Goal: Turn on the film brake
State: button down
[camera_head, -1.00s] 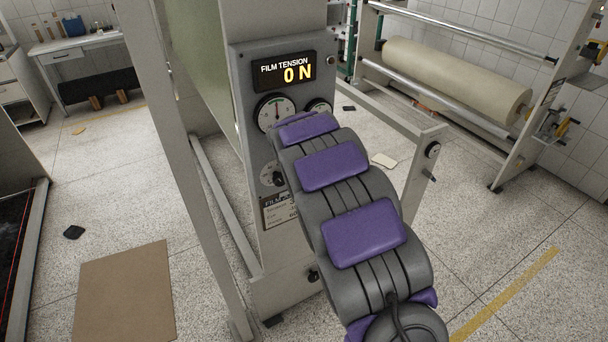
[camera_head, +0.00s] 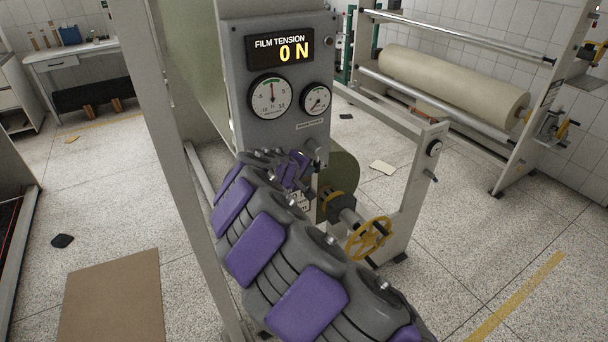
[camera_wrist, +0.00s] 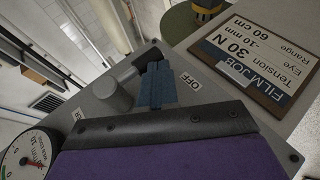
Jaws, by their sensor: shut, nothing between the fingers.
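The grey panel (camera_head: 290,115) shows a FILM TENSION display (camera_head: 280,48) reading 0 N, two round gauges and a small label that is too small to read. A grey lever (camera_wrist: 118,92) on a round hub stands on the panel in the wrist view, beside an OFF label (camera_wrist: 194,81). In the head view a grey knob-like part (camera_head: 315,147) shows below the small label. My gripper (camera_wrist: 157,84) is shut and empty, its blue fingertips close beside the lever's end; I cannot tell whether they touch. In the head view my arm covers the lower panel.
A film job card (camera_wrist: 258,62) reads Tension 30 N. A yellow handwheel (camera_head: 369,238) and a green roll (camera_head: 342,172) stand right of my arm. A large cream roll (camera_head: 455,88) is on a rack at the back right. A brown sheet (camera_head: 112,298) lies on the floor.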

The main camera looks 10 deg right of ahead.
aim_at(317, 170)
jog(key=shift+w+d+f+b, duration=0.25)
jog(key=shift+d+f+b, duration=0.1)
jog(key=shift+d, duration=0.35)
jog(key=shift+w+d+f+b, duration=0.25)
jog(key=shift+d+f, duration=0.1)
jog(key=shift+d, duration=0.45)
dwell(0.4)
dwell(0.9)
jog(key=p+v, duration=0.3)
jog(key=v, duration=1.4)
jog(key=shift+s, duration=0.1)
